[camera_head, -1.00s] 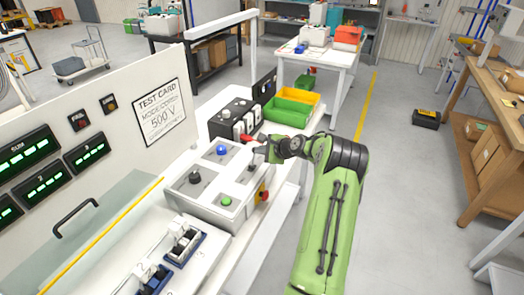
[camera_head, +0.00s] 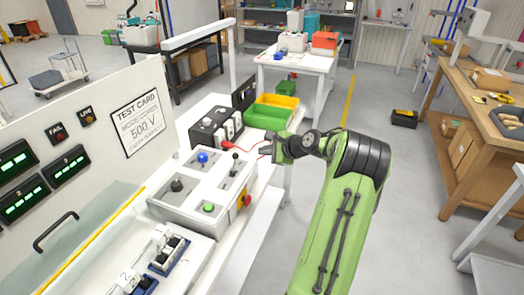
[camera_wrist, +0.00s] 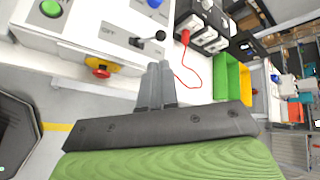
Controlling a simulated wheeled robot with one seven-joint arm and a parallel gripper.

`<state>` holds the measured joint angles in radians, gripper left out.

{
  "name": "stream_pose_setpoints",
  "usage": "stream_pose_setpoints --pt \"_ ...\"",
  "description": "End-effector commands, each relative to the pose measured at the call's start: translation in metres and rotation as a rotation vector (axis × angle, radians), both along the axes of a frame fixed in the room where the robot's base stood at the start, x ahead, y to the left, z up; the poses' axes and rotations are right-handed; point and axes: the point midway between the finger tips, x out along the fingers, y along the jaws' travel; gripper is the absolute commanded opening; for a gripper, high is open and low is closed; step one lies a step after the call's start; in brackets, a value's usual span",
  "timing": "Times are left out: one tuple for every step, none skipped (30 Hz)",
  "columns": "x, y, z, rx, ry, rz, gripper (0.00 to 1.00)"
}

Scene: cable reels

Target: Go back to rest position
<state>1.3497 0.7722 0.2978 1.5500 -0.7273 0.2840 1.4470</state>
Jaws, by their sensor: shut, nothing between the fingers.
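My gripper (camera_head: 266,150) is at the end of my green arm, just right of the white control box (camera_head: 182,213) and apart from it. In the wrist view my gripper (camera_wrist: 159,76) has its two grey fingers together, with nothing between them. The control box carries a blue button (camera_head: 202,157), a black knob (camera_head: 177,185), a green button (camera_head: 208,207), a small black-tipped lever (camera_head: 235,157) and a red-and-yellow emergency stop (camera_head: 244,201). In the wrist view the lever (camera_wrist: 147,40) lies just beyond the fingertips.
A black terminal unit (camera_head: 208,133) with a red plug and thin red cable stands behind the box. Green (camera_head: 262,119) and yellow (camera_head: 279,101) bins are behind my gripper. A test panel (camera_head: 100,115) stands at left. Open floor (camera_head: 400,180) is at right.

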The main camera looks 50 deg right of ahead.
Motion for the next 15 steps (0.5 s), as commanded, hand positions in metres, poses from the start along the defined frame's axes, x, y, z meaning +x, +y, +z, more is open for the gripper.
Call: stream_pose_setpoints --pt "0.000 0.000 0.000 0.000 0.001 -0.001 0.00" --pt "0.000 0.000 0.000 0.000 0.001 -0.001 0.00" --pt "0.000 0.000 0.000 0.000 0.001 -0.001 0.00" --pt "0.000 0.000 0.000 0.000 0.001 -0.001 0.00" --pt "0.000 0.000 0.000 0.000 0.001 -0.001 0.00" --pt "0.000 0.000 0.000 0.000 0.001 -0.001 0.00" --pt "0.000 0.000 0.000 0.000 0.001 -0.001 0.00" --pt "0.000 0.000 0.000 0.000 0.001 -0.001 0.00" --pt "0.001 0.002 0.001 -0.006 0.003 0.007 0.00" --pt "0.004 0.008 0.003 -0.020 0.011 0.023 0.00" --pt "0.007 0.016 0.006 -0.042 0.025 0.048 0.00" --pt "0.014 0.034 0.013 -0.090 0.051 0.102 0.00" --pt "0.020 0.052 0.020 -0.141 0.080 0.158 0.00" --pt "0.025 0.074 0.028 -0.203 0.111 0.223 0.00" --pt "0.028 0.107 0.039 -0.297 0.157 0.324 0.00"
